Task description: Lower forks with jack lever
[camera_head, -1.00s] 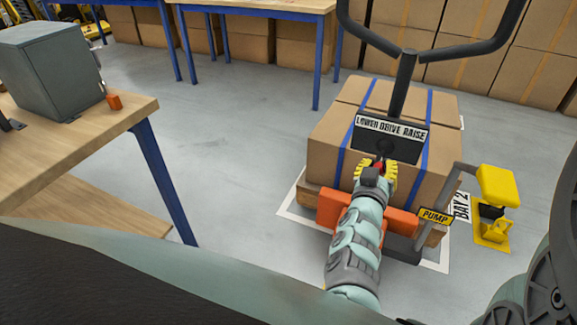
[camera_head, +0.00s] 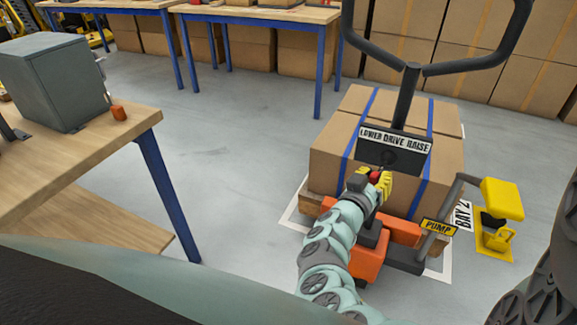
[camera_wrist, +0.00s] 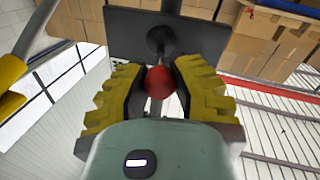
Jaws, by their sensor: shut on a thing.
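The jack lever has a red knob (camera_wrist: 158,82), which sits between the yellow pads of my gripper (camera_wrist: 158,95) in the wrist view. My gripper (camera_head: 377,182) is shut on this knob. The lever's dark shaft runs from the knob to the dark panel (camera_head: 394,158) on the jack's handle post. The panel's label reads LOWER DRIVE RAISE. In the head view the knob lies below the panel, partly hidden by the pads. The orange jack (camera_head: 368,263) stands in front of a strapped carton (camera_head: 334,150) on a wooden pallet. The forks are hidden.
A yellow pump pedal (camera_head: 502,199) on an arm marked PUMP (camera_head: 439,227) stands right of the jack. The black tiller handle (camera_head: 467,66) rises above the panel. A workbench (camera_head: 85,165) with a grey box is at left. Floor between bench and jack is clear.

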